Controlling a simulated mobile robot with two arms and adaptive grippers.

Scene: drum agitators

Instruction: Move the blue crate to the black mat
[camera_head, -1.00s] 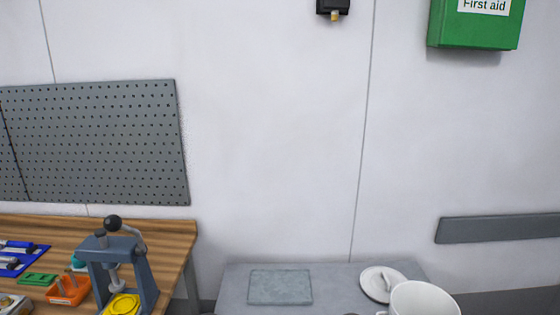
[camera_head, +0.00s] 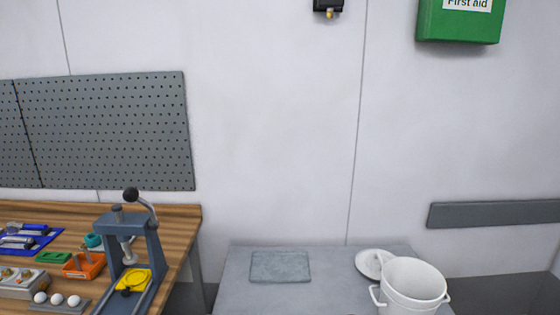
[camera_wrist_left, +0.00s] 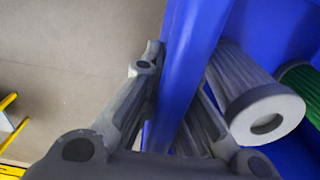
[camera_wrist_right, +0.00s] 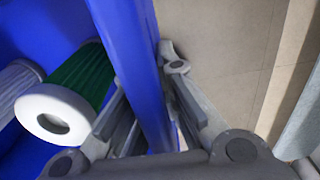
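The blue crate shows only close up in the two wrist views. In the left wrist view its wall (camera_wrist_left: 190,45) runs between the fingers of my left gripper (camera_wrist_left: 170,80), which is shut on it. In the right wrist view another part of its wall (camera_wrist_right: 125,50) is pinched by my right gripper (camera_wrist_right: 146,80). Inside the crate lie pleated cylinders with white end rings, a grey-white one (camera_wrist_left: 262,108) and a green one (camera_wrist_right: 68,102). The crate and both grippers are out of the head view. I see no black mat in any view.
In the head view a wooden bench (camera_head: 180,220) at left carries a press (camera_head: 130,235) and small parts. A grey table (camera_head: 235,290) holds a flat grey slab (camera_head: 280,266), a white pot (camera_head: 412,285) and its lid (camera_head: 372,262). Pale floor (camera_wrist_left: 80,60) lies beside the crate.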

